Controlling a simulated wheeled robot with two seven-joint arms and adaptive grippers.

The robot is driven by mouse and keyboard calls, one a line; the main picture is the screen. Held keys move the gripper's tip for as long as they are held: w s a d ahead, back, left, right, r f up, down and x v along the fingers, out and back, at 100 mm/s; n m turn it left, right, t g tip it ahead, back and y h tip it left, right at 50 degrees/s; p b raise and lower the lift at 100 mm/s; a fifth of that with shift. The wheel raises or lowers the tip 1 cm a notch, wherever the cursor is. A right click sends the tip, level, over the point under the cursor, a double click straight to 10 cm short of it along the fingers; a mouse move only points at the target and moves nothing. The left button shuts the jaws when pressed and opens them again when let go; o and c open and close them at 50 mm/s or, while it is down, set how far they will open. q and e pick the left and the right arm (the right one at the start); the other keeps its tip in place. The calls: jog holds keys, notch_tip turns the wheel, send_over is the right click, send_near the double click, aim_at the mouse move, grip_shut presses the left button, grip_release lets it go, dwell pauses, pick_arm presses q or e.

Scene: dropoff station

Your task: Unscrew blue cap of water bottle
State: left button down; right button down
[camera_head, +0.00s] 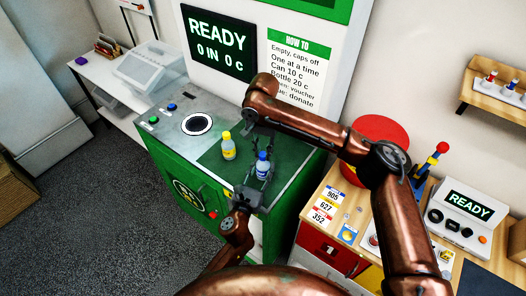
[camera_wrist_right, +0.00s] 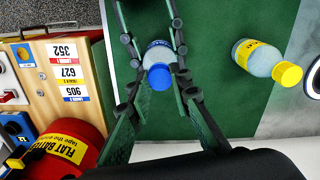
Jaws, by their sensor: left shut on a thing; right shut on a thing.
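The water bottle (camera_head: 263,170) stands upright on the green mat, with its blue cap (camera_head: 262,155) on top. In the right wrist view the blue cap (camera_wrist_right: 160,77) faces the camera, with the clear bottle (camera_wrist_right: 157,53) behind it. My left gripper (camera_head: 259,178) comes from the front and is shut around the bottle's body. My right gripper (camera_head: 264,148) reaches down from above and is shut on the cap; its fingers (camera_wrist_right: 161,82) stand on both sides of the cap. The fingertips partly hide the bottle.
A yellow-capped bottle (camera_head: 228,147) stands left of the water bottle on the mat (camera_head: 208,163). The steel counter (camera_head: 165,121) has a round opening (camera_head: 197,124) and buttons. A red drum (camera_head: 380,132) and a wooden side table (camera_head: 322,180) are to the right.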

pick_arm(q)
jog(key=shift+f, duration=0.1)
pick_arm(e)
jog(key=n, duration=1.3)
jog(key=shift+n, duration=0.3)
jog(key=n, duration=0.7)
jog(key=shift+n, duration=0.3)
jog(key=n, duration=0.5)
jog(key=shift+r+n, duration=0.1)
jog(key=shift+n, duration=0.3)
jog(key=n, duration=0.5)
jog(key=shift+n, duration=0.4)
jog(key=n, duration=0.4)
pick_arm(q)
jog(key=shift+d, duration=0.1)
pick_arm(e)
jog(key=n, duration=0.5)
jog(key=shift+a+n, duration=0.1)
jog(key=shift+n, duration=0.2)
jog(key=n, duration=0.4)
jog(key=shift+n, duration=0.3)
jog(key=shift+r, duration=0.2)
